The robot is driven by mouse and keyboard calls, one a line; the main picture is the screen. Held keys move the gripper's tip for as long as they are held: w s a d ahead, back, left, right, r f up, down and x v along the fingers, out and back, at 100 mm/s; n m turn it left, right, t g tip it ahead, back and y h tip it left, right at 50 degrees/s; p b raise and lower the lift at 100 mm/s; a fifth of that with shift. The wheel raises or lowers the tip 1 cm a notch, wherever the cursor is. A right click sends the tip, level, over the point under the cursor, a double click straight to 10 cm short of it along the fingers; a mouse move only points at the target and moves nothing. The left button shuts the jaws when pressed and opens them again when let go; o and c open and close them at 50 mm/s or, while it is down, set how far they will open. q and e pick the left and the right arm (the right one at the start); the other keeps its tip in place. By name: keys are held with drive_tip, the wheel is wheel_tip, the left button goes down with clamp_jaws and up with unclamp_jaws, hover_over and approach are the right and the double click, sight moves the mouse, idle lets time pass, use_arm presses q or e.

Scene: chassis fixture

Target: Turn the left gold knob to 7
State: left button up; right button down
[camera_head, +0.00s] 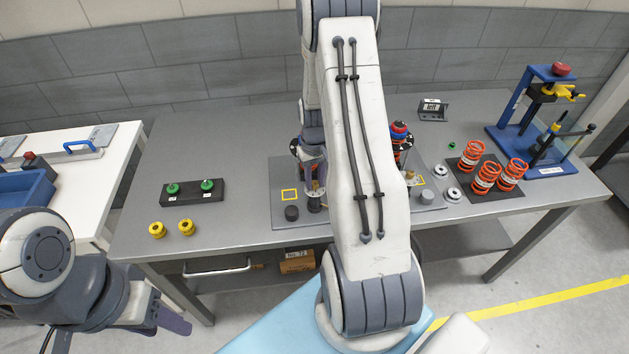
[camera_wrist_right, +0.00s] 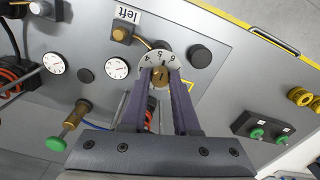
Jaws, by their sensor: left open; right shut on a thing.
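The left gold knob (camera_wrist_right: 160,76) sits on a white numbered dial on the grey fixture plate (camera_wrist_right: 215,105) in the right wrist view. Which number it points to is too small to tell. My right gripper (camera_wrist_right: 161,78) has its two purple fingers shut on the knob from either side. An upside-down "left" label (camera_wrist_right: 128,15) lies near the dial. In the head view my right arm hides much of the fixture plate (camera_head: 262,213). My left gripper (camera_head: 120,325) is open and empty at the lower left, away from the table.
A green-knobbed black block (camera_head: 190,197) and two yellow rings (camera_head: 157,230) lie on the table's left. Several orange springs (camera_head: 486,178) and a blue press (camera_head: 509,143) stand on the right. Two white gauges (camera_wrist_right: 117,68) sit beside the dial.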

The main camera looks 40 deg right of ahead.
sight(314, 182)
drive_tip(key=m+b, duration=0.1)
drive_tip(key=m, duration=0.4)
drive_tip(key=shift+w+m, duration=0.1)
drive_tip(key=shift+m, duration=0.2)
drive_tip(key=m, duration=0.5)
drive_tip(key=shift+r+b, duration=0.1)
drive_tip(key=shift+b, duration=0.3)
drive_tip(key=shift+m, duration=0.3)
drive_tip(key=c, duration=0.7)
unclamp_jaws()
drive_tip(key=shift+o, duration=0.2)
wheel_tip(314, 182, up, 10)
drive_tip(key=b, duration=0.2)
drive_tip(key=shift+r, duration=0.2)
